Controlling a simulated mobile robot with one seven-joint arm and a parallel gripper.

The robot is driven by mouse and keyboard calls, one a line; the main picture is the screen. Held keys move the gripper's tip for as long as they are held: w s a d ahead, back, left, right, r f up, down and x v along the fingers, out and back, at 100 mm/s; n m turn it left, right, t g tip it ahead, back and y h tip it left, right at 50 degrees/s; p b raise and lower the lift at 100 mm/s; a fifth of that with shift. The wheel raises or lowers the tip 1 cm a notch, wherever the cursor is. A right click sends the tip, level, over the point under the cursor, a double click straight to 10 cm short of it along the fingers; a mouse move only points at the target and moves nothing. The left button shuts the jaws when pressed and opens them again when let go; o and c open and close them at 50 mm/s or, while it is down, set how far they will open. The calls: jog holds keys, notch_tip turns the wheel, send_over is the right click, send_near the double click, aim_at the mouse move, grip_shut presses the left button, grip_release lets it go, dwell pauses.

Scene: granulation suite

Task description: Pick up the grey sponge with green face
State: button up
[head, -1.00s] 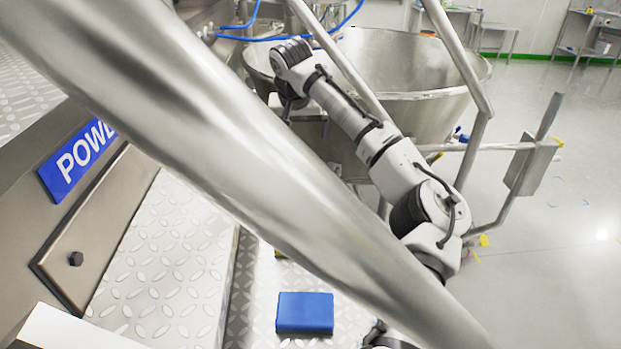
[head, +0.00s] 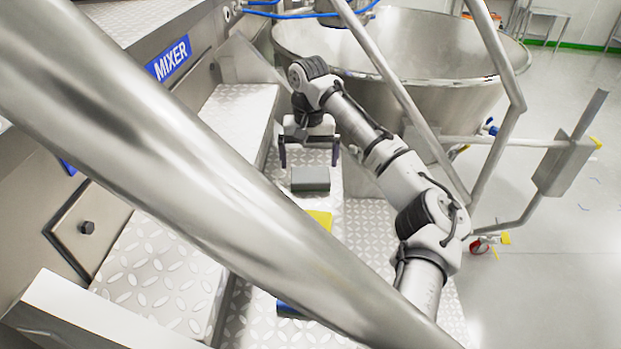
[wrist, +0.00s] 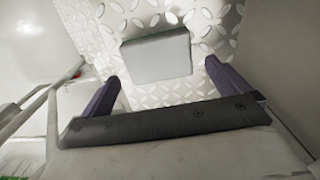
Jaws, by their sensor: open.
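The grey sponge (head: 311,179) lies on the diamond-plate step in the head view, with a grey top and a darker side.
A yellow thing (head: 320,218) and a blue block (head: 288,310) lie on the same diamond-plate walkway (head: 370,225), partly hidden by a thick steel rail (head: 200,170). A large steel bowl (head: 420,70) stands behind my arm. A raised tread plate (head: 165,265) borders the left.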

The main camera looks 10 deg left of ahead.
aim_at(310, 174)
notch_tip(310, 174, down, 5)
jog(key=shift+w+d+f+p, duration=0.1)
jog(key=shift+d+p, duration=0.05)
jog(key=shift+p, duration=0.35)
jog(key=shift+c, duration=0.3)
